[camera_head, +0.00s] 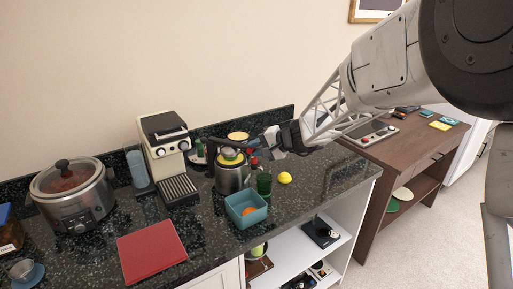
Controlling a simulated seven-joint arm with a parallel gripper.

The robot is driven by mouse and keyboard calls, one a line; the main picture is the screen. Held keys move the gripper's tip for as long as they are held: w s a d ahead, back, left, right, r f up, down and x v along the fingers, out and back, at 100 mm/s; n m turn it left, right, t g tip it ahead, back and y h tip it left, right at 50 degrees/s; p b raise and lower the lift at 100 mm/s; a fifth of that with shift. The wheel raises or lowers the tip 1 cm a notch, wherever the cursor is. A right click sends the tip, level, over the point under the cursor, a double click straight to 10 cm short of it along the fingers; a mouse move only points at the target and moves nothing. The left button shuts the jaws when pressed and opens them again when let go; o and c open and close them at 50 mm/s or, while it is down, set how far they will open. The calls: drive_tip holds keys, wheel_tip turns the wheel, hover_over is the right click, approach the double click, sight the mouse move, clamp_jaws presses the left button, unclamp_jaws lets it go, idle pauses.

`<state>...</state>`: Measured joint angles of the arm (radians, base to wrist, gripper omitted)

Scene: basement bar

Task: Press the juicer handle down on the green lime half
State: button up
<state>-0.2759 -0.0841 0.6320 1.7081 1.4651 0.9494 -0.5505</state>
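The juicer (230,182) looks like a grey metal body standing on the dark counter, left of the picture's middle. A yellow-green round piece (231,158) sits on its top; it may be the lime half, but it is too small to be sure. A dark bar, perhaps the juicer handle (226,144), shows just above it. My gripper (262,140) reaches in from the right, at the right side of the juicer's top. Its fingertips are small and dark against the dark parts there. I cannot tell whether it touches the handle or is open or shut.
A teal bowl (240,216) with an orange piece, a dark green glass (264,185) and a lemon (285,178) stand close to the juicer. A coffee machine (166,147), slow cooker (74,209) and red board (151,250) are left. Counter right of the lemon is clear.

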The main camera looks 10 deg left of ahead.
drive_tip(key=o, duration=0.4)
drive_tip(key=shift+s+f, duration=0.1)
drive_tip(key=shift+f, duration=0.55)
drive_tip(key=shift+o, duration=0.2)
drive_tip(key=shift+r, duration=0.15)
drive_tip(key=shift+a+r, duration=0.2)
drive_tip(key=shift+r, duration=1.15)
drive_tip(key=shift+a+r, duration=0.2)
drive_tip(key=shift+r, duration=1.15)
drive_tip(key=shift+w+a+r+h, duration=0.1)
drive_tip(key=shift+a+r+h, duration=0.15)
drive_tip(key=shift+r+h, duration=0.3)
drive_tip(key=shift+w+a+r+h, duration=0.1)
drive_tip(key=shift+a+r+h, duration=0.25)
drive_tip(key=shift+r, duration=0.3)
drive_tip(key=shift+w+a+r+h, duration=0.1)
drive_tip(key=shift+a+r+h, duration=0.05)
drive_tip(key=shift+r+h, duration=0.4)
drive_tip(key=shift+w+a+r+g+h, duration=1.2)
drive_tip(key=shift+a+r+h, duration=3.05)
drive_tip(key=shift+a+h, duration=1.85)
wheel_tip(320, 180, up, 8)
drive_tip(key=a+y, duration=0.1)
drive_tip(key=a, duration=0.1)
